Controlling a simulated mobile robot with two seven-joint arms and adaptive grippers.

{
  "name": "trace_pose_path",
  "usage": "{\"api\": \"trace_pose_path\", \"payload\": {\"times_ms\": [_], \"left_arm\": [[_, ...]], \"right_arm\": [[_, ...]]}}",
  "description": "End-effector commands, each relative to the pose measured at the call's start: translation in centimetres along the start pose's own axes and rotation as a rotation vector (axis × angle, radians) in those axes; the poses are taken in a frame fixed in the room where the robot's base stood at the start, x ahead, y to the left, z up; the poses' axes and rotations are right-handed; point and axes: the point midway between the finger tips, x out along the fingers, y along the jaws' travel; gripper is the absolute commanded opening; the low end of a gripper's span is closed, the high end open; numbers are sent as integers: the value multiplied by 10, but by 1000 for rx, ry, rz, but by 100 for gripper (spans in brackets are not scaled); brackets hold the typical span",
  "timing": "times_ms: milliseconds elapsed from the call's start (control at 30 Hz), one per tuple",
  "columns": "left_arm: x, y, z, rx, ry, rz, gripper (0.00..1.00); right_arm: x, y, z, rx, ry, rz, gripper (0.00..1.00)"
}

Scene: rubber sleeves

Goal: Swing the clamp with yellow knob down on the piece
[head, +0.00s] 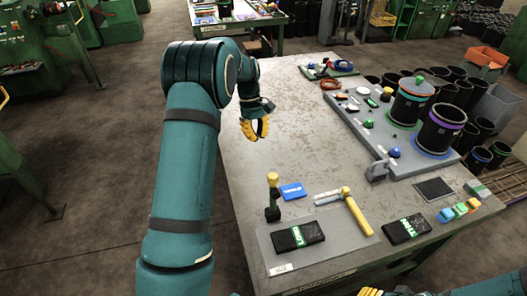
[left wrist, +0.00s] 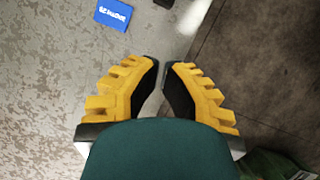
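An upright clamp with a yellow knob (head: 272,180) on a dark stem stands at the left back of a grey plate (head: 345,241). A black piece with a green label (head: 298,236) lies flat on the plate, in front of the clamp. A yellow bar with a rounded end (head: 357,212) is at the plate's right side. My left gripper (head: 255,128) is empty above the table's left edge, behind the clamp. In the left wrist view (left wrist: 161,64) its fingers are apart with a narrow gap at the tips. Yellow finger parts of my right gripper (head: 386,292) show at the bottom edge, mostly cut off.
A blue card (head: 292,191) lies beside the clamp and shows in the left wrist view (left wrist: 113,13). Another black labelled piece (head: 406,229) and coloured blocks (head: 460,210) lie at right. A grey board (head: 363,132) holds black sleeves (head: 440,128). The table's left middle is clear.

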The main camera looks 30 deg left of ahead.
Motion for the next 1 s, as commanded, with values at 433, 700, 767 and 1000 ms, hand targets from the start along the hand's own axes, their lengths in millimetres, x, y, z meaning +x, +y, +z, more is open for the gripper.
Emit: {"api": "trace_pose_path", "payload": {"times_ms": [433, 700, 767, 1000], "left_arm": [[83, 0, 1, 0, -3, -4, 0], [99, 0, 29, 1, -1, 0, 0], [100, 0, 33, 1, 0, 0, 0], [102, 0, 39, 0, 0, 0, 0]], "right_arm": [[1, 0, 0, 0, 0, 0, 47], [-4, -1, 0, 0, 0, 0, 47], [-4, -1, 0, 0, 0, -1, 47], [-5, -2, 0, 0, 0, -1, 47]]}}
